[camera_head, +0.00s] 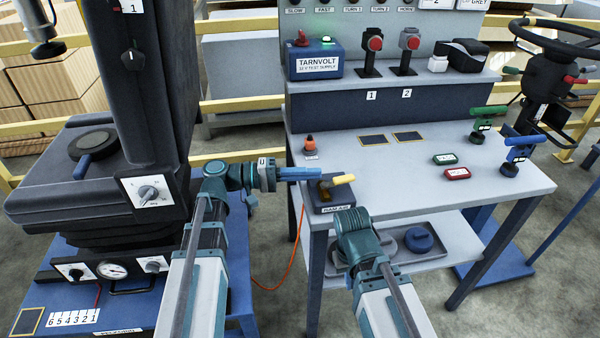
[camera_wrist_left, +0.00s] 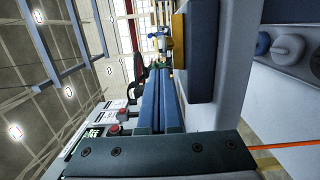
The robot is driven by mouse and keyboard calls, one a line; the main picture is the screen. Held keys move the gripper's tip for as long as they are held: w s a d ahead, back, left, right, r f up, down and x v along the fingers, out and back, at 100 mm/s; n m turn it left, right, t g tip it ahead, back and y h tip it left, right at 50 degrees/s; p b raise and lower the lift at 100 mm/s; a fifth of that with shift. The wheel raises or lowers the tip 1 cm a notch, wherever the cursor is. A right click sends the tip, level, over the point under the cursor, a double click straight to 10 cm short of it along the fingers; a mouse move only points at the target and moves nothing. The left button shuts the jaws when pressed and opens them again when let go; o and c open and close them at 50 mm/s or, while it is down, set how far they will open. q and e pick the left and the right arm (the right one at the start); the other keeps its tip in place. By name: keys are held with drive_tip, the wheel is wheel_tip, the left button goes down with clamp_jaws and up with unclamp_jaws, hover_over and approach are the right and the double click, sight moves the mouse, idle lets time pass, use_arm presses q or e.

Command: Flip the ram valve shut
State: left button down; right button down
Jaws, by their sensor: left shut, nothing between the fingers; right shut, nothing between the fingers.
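The ram valve is a dark box labelled RAM AIR (camera_head: 333,209) at the table's front left corner. Its pale yellow lever (camera_head: 343,180) leans over to the right from a brass-coloured pivot. My left gripper (camera_head: 318,174) is shut and empty, its blue fingers level, pointing right, with the tips just left of the lever and above the box. In the left wrist view the closed fingers (camera_wrist_left: 160,98) lie beside a dark block (camera_wrist_left: 201,50) that looks like the valve box. My right gripper (camera_head: 357,238) is in front of the table, below the valve; its fingers are hidden.
An orange-topped knob (camera_head: 310,147) stands behind the left fingers. Green (camera_head: 484,125) and blue (camera_head: 515,155) handled valves stand at the right. A dark machine column (camera_head: 150,90) is at the left.

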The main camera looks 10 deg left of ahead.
sight(345, 175)
use_arm(q)
drive_tip(key=shift+x, duration=2.6)
drive_tip(key=shift+s, duration=0.1)
drive_tip(key=shift+s+d, duration=0.45)
drive_tip(key=shift+s, duration=0.05)
drive_tip(key=shift+w+a, duration=0.1)
drive_tip(key=shift+a, duration=0.05)
use_arm(e)
drive_tip(key=shift+a, duration=0.1)
